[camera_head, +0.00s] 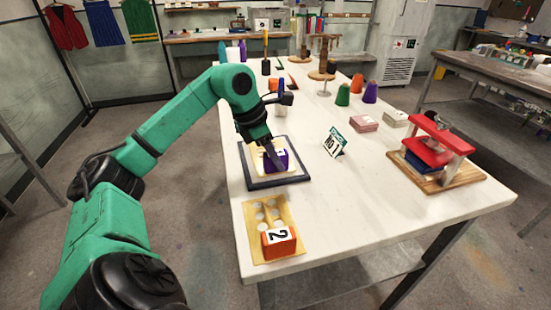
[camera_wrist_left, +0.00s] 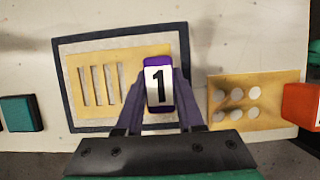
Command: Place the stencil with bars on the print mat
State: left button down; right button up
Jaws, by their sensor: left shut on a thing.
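The stencil with bars is a tan plate (camera_wrist_left: 105,62) with several upright slots and a purple block marked 1 (camera_wrist_left: 159,87) as its handle. In the head view the plate (camera_head: 259,163) shows beside the purple block, partly hidden by the gripper. My left gripper (camera_head: 275,157) is shut on the purple block; its fingers flank the block in the left wrist view (camera_wrist_left: 158,105). The stencil lies within the dark border of the print mat (camera_head: 273,183), turned slightly; I cannot tell whether it touches the mat. My right gripper is out of view.
A tan stencil with round holes (camera_head: 253,222) and an orange block marked 2 (camera_head: 279,243) lies at the near table corner. A green-and-white sign (camera_head: 335,143) stands right of the mat. A red press (camera_head: 440,135) stands at the right. The white table between them is mostly clear.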

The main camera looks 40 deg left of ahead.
pick_arm(q)
jog(key=c, duration=0.7)
grip_release()
jog(key=shift+o, duration=0.9)
jog(key=shift+r, duration=0.35)
jog(key=p+v, duration=0.3)
jog(key=v, duration=0.8)
jog(key=shift+r, duration=0.25)
jog(key=shift+a, duration=0.1)
